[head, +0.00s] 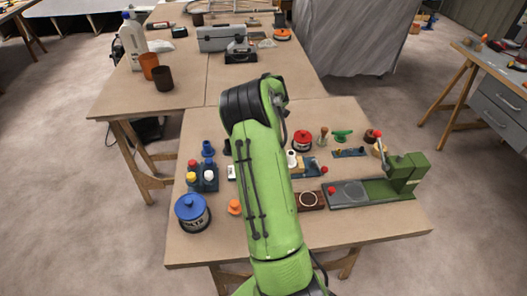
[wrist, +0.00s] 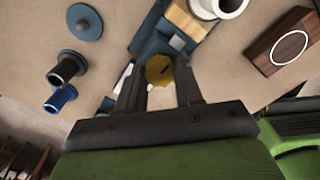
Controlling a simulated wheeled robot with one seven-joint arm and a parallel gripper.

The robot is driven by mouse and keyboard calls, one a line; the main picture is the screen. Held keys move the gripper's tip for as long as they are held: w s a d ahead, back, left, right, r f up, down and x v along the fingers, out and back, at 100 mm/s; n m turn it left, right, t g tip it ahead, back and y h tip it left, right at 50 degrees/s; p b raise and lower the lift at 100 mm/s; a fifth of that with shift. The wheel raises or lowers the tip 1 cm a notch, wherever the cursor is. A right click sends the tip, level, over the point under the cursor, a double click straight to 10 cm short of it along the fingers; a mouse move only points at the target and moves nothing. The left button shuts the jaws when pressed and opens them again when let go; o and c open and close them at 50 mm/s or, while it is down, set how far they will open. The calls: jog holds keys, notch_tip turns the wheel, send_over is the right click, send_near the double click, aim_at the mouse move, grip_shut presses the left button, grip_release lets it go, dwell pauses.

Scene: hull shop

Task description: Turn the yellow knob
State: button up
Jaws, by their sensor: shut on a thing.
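The yellow knob (wrist: 158,68) shows in the wrist view between the two dark fingers of my gripper (wrist: 158,80). The fingers stand on its left and right sides, and my gripper is shut on it. A blue-grey part (wrist: 148,42) lies right beside the knob; I cannot tell how the two are joined. In the head view my own arm hides both the knob and the gripper.
A brown box with a white ring (wrist: 283,42) and a wooden block (wrist: 190,18) lie near. In the head view, a blue-lidded can (head: 192,214), an orange piece (head: 235,207), a red can (head: 302,141) and a green machine (head: 402,172) crowd the table. Its front edge (head: 350,248) is clear.

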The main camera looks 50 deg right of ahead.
jog(key=o, duration=1)
jog(key=shift+o, duration=0.2)
notch_tip(320, 180, up, 16)
jog(key=p, duration=0.4)
jog(key=shift+f, duration=0.1)
